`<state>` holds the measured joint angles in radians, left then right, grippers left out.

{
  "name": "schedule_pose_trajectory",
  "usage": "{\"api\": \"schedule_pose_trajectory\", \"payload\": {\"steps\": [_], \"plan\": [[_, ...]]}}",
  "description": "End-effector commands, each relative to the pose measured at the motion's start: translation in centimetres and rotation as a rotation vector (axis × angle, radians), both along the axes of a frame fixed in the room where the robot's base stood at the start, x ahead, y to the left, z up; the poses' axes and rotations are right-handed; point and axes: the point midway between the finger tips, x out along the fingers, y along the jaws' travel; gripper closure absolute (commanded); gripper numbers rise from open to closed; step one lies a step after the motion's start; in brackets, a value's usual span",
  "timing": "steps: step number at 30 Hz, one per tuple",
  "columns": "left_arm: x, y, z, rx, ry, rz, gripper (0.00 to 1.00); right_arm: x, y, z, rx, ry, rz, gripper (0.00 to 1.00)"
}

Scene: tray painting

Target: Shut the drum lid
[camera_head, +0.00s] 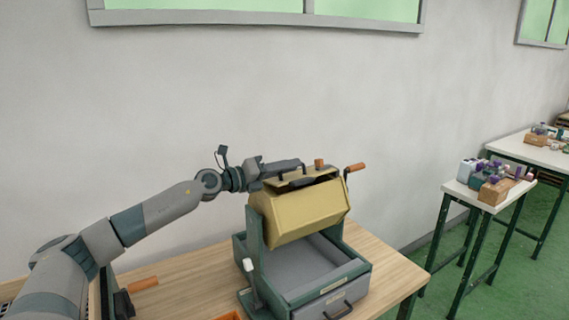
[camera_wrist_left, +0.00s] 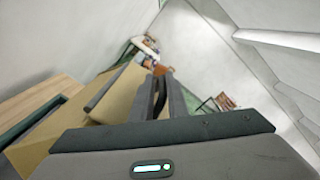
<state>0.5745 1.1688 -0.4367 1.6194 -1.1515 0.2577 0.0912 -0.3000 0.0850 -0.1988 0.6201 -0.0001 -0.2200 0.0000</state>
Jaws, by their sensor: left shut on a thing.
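The yellow, many-sided drum (camera_head: 300,215) hangs in a green stand over a grey tray box on the wooden bench. Its lid (camera_head: 325,177) is at the top, with dark handles and an orange knob (camera_head: 319,164). My left gripper (camera_head: 297,165) reaches in from the left and is shut at the top of the drum, on what looks like the lid's dark handle. In the left wrist view the gripper (camera_wrist_left: 162,100) has a dark bar (camera_wrist_left: 160,97) between its fingers, above the yellow drum (camera_wrist_left: 75,112). The fingers partly hide the lid, so its exact angle is unclear. My right gripper is not in view.
An orange-handled crank (camera_head: 356,168) sticks out at the drum's right. A white-tipped lever (camera_head: 249,267) stands at the stand's left front. Another orange handle (camera_head: 143,284) lies at the lower left. Side tables (camera_head: 462,190) with bottles and boxes stand apart on the right.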

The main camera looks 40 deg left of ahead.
Motion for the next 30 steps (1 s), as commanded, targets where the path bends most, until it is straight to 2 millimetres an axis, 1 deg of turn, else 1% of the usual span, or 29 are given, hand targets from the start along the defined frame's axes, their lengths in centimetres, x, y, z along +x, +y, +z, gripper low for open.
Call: {"api": "schedule_pose_trajectory", "payload": {"steps": [1,5,17,28,29,30], "plan": [[-0.2,-0.6,-0.6,0.033,-0.009,-0.008,1.00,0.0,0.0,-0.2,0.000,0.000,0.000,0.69],[-0.3,-0.9,-1.3,0.115,-0.041,-0.008,1.00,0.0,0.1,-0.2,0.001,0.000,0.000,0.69],[-0.5,-1.5,-2.4,0.109,-0.034,-0.008,1.00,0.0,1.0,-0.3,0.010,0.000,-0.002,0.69],[-0.6,-1.6,-2.8,0.107,-0.028,-0.011,1.00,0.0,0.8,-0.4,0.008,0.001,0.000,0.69],[-0.6,-1.6,-2.8,0.107,-0.028,-0.011,0.78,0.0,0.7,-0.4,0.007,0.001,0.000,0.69],[-0.5,-1.6,-2.8,0.107,-0.028,-0.011,0.72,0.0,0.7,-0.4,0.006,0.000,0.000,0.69]]}}
